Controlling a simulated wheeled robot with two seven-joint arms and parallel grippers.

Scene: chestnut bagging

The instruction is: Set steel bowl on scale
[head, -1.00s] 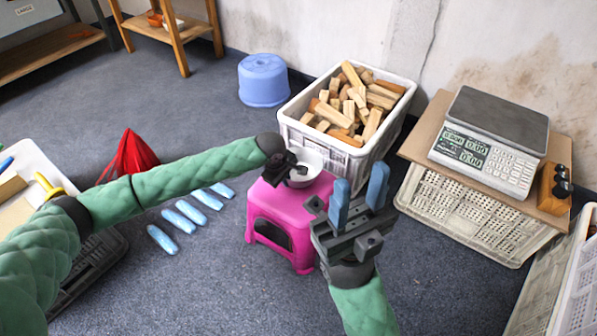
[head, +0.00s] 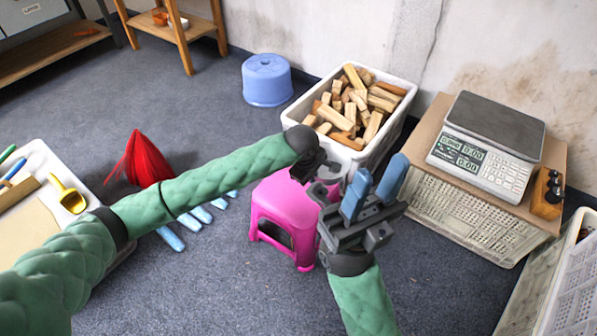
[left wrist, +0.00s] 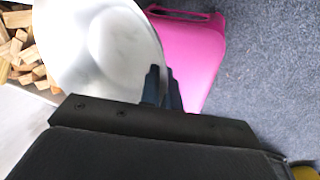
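The steel bowl (left wrist: 100,45) fills the upper left of the left wrist view, with the dark fingers of my left gripper (left wrist: 162,88) close together at its rim. The bowl appears raised off the stool. My right gripper (head: 373,188) is open and empty, in front of my left gripper. The scale (head: 495,122) stands at the right on a cardboard-topped crate, its plate empty.
A white crate of wood blocks (head: 352,105) stands behind the stool. A wooden block with dark knobs (head: 548,193) sits right of the scale. A blue stool (head: 266,80), a red cone-shaped thing (head: 146,160) and a tray with a yellow scoop (head: 68,196) are further left.

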